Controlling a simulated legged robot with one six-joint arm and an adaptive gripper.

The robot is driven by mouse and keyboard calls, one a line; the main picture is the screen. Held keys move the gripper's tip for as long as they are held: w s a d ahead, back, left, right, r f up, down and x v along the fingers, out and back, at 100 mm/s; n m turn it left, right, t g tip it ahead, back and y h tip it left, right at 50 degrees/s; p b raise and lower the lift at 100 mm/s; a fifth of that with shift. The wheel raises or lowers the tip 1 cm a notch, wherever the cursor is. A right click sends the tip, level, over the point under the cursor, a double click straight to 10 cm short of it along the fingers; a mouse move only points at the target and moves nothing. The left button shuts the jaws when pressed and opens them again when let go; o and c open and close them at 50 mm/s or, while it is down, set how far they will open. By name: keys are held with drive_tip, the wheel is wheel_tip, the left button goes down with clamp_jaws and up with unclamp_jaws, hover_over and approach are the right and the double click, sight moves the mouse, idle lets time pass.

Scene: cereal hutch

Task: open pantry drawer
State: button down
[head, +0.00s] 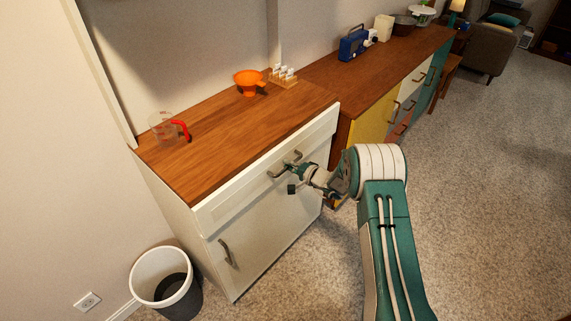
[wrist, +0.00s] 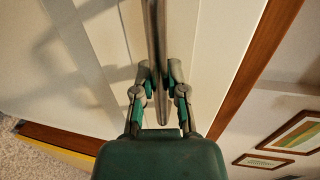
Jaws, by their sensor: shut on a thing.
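The white hutch with a wooden top has a wide drawer (head: 240,194) below its counter. The drawer front looks flush or nearly flush with the hutch, and no open gap shows. Its metal bar handle (head: 275,174) is near the middle of the drawer front. My gripper (head: 293,176) is at this handle. In the wrist view, the handle (wrist: 155,35) runs between the two fingers of my gripper (wrist: 158,84), which are shut on it. Part of the handle is hidden by the fingers.
A cupboard door (head: 255,235) with its own handle is below the drawer. A measuring cup (head: 165,129), orange funnel (head: 249,81) and small rack (head: 283,77) stand on the counter. A trash bin (head: 165,284) is at the lower left. Carpet (head: 480,200) is clear at right.

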drive_tip(key=f+v, duration=0.2)
drive_tip(key=v, duration=1)
drive_tip(key=d+f+v, duration=0.1)
drive_tip(key=f+v, duration=0.2)
drive_tip(key=v, duration=0.9)
drive_tip(key=shift+s+f, duration=0.2)
drive_tip(key=shift+s, duration=0.1)
drive_tip(key=c, duration=0.7)
unclamp_jaws()
drive_tip(key=shift+w, duration=0.1)
drive_tip(key=shift+d+r, duration=0.1)
drive_tip(key=v, duration=1.2)
